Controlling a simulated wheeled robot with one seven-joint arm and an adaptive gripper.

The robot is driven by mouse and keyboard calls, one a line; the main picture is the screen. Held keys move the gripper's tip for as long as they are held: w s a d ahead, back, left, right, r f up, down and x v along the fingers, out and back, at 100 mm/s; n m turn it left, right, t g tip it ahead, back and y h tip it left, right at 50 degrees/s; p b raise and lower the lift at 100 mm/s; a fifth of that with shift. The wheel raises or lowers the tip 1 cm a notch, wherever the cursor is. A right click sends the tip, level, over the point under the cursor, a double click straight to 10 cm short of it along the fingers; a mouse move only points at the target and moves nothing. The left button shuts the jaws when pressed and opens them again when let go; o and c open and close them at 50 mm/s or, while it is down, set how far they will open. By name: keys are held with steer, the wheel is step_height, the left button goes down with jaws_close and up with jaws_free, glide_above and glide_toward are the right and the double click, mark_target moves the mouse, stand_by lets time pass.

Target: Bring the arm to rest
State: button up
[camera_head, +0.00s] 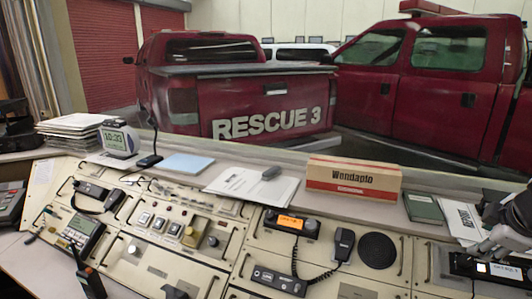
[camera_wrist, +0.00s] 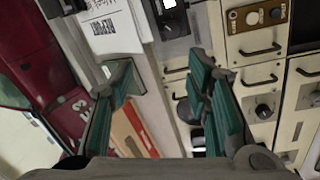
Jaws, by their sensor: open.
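My gripper (camera_wrist: 160,75) shows in the wrist view with its two green-padded fingers spread apart and nothing between them. It hangs over the console, near a white report sheet (camera_wrist: 108,30) and the panels with handles. In the head view, part of my grey gripper (camera_head: 497,238) shows at the right edge, above the right end of the console (camera_head: 175,262). The rest of my arm is cut off by the frame there.
A radio with a corded handset (camera_head: 343,244) is left of my gripper. A clock (camera_head: 118,139) stands far left.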

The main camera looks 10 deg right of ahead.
steer(key=w+a+r+m+t+h, duration=0.1)
steer(key=a+r+m+h, duration=0.1)
steer(key=a+r+m, duration=0.3)
steer(key=w+a+r+m+h, duration=0.1)
steer(key=w+a+r+h, duration=0.15)
steer(key=r, duration=0.45)
steer(key=s+a+f+g+y, duration=0.1)
steer(key=s+a+f+y, duration=0.1)
steer(key=a, duration=0.6)
steer(key=s+a+f+m+y, duration=0.1)
steer(key=s+a+f+y, duration=0.1)
steer(key=s+a+y, duration=0.2)
steer(key=s+a+f+m+g+y, duration=0.1)
steer(key=s+a+y, duration=0.2)
steer(key=s+a, duration=0.4)
steer(key=a, duration=0.6)
steer(key=shift+s+a+f+g, duration=0.25)
steer(key=shift+a+f+g, duration=0.05)
steer(key=shift+a+f, duration=0.1)
